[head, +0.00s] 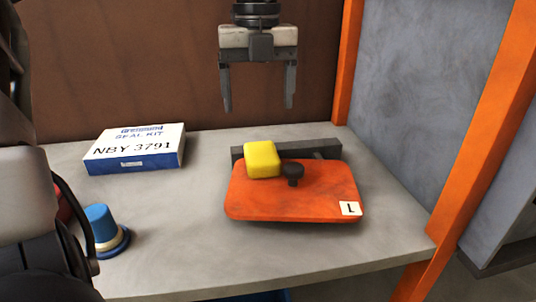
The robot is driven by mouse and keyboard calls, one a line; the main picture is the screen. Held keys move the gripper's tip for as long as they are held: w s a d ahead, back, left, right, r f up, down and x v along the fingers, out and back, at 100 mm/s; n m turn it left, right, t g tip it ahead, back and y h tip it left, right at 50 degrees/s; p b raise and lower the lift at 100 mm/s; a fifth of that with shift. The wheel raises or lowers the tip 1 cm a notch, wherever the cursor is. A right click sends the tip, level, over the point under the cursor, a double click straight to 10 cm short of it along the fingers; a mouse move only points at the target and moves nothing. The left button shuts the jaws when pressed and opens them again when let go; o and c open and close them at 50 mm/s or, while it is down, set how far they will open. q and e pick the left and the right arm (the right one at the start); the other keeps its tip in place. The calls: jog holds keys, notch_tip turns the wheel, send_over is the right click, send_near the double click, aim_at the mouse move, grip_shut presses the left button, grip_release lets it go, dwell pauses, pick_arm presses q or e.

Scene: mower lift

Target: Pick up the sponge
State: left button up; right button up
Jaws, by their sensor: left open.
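The yellow sponge (262,160) rests on the back left part of an orange plate with rounded corners (285,207), beside a dark knob (293,173). My left gripper (258,106) points down above and behind the sponge in the picture. Its two fingers are apart with nothing between them, clear of the sponge. The sponge's underside is hidden. My right gripper is not in view.
A grey bar (325,146) lies behind the plate, which bears a white "L" label (350,208). A seal kit box (135,149) and a blue-topped object (101,225) stand left.

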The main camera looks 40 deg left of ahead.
aim_at(262, 151)
pick_arm(q)
jog(key=f, duration=1.1)
jog(key=shift+w+d+p, duration=0.15)
jog(key=shift+w+p, duration=0.05)
jog(key=shift+p, duration=0.2)
jog(key=shift+c, duration=0.3)
jog(key=c, duration=1.1)
